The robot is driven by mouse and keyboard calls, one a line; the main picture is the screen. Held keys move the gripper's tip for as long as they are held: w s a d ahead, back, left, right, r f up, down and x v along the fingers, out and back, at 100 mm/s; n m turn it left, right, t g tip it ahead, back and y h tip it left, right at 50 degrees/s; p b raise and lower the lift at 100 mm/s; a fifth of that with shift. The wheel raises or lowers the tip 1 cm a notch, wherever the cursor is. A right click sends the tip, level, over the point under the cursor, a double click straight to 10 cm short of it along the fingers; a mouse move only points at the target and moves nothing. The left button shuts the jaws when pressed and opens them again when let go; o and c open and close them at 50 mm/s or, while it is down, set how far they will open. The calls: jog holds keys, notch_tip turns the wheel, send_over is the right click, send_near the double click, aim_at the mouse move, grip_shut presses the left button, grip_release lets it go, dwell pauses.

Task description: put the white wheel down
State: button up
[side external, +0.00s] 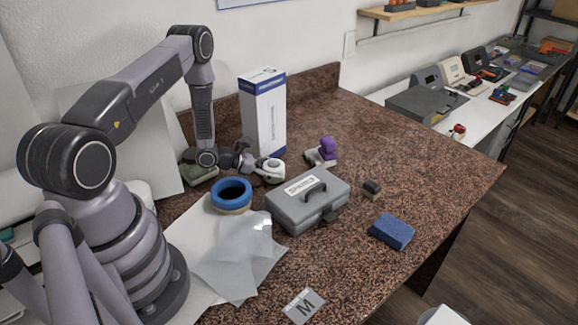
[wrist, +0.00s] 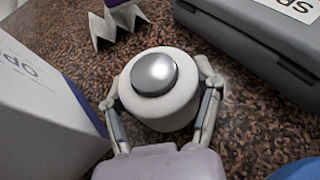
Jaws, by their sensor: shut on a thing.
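The white wheel (wrist: 142,112) is a short white cylinder with a shiny grey metal hub on its upper face. In the wrist view my gripper (wrist: 160,88) is shut on it, one finger on each side. In the side external view the wheel (side external: 272,171) shows white at the end of my gripper (side external: 262,168), low over the speckled brown countertop (side external: 400,150), in front of a tall white box and behind a grey case. I cannot tell whether its underside touches the countertop.
The tall white and blue box (side external: 264,112) stands close behind my gripper. The grey case (side external: 305,210) and a blue ring (side external: 232,188) lie in front. A purple-topped object (side external: 327,150) is to the right. A blue sponge (side external: 393,231) lies farther right; the back right countertop is clear.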

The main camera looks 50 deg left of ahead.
jog(key=o, duration=1)
jog(key=shift+c, duration=0.2)
